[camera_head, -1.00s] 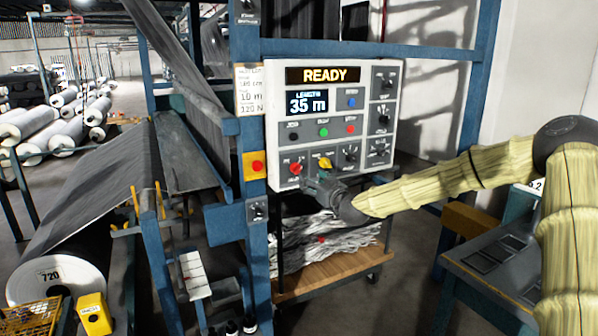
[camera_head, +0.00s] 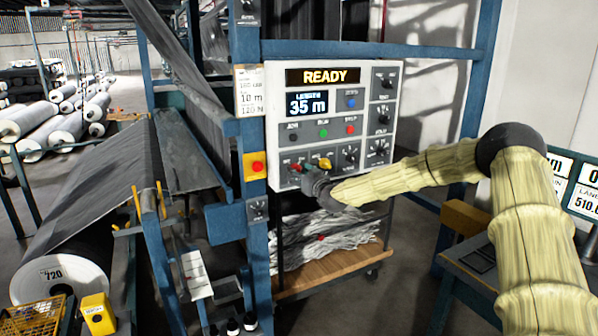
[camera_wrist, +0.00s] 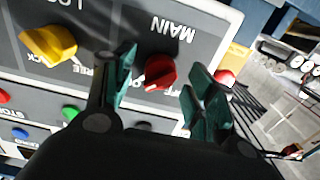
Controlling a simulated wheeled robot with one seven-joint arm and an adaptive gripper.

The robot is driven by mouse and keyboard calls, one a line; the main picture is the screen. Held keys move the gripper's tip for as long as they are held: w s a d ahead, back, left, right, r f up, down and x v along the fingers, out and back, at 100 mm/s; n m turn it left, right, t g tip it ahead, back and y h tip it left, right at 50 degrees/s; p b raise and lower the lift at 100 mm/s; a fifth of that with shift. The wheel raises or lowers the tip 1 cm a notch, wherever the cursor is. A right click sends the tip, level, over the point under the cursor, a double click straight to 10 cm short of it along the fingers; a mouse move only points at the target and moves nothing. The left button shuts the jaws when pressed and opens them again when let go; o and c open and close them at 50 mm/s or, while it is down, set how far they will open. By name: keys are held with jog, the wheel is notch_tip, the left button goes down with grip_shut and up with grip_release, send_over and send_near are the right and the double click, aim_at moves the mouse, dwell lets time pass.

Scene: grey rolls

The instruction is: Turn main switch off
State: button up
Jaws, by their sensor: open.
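The main switch is a red knob (camera_wrist: 160,72) on a dark panel under a label reading MAIN, which appears upside down in the wrist view. In the head view the red knob (camera_head: 296,167) is at the lower left of the white control panel (camera_head: 273,125), close to my gripper (camera_head: 308,176). My gripper (camera_wrist: 163,80) is open, with one green finger on each side of the red knob in the wrist view. I cannot tell whether the fingers touch it. The panel display (camera_head: 323,77) reads READY.
A yellow knob (camera_wrist: 48,43) is beside the red knob; it also shows in the head view (camera_head: 325,164). Red, green and blue buttons sit higher on the panel. A red button on a yellow box (camera_head: 255,167) is left of the panel. A cart (camera_head: 340,264) stands below.

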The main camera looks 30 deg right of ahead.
jog(key=shift+w, duration=0.5)
jog(key=c, duration=1)
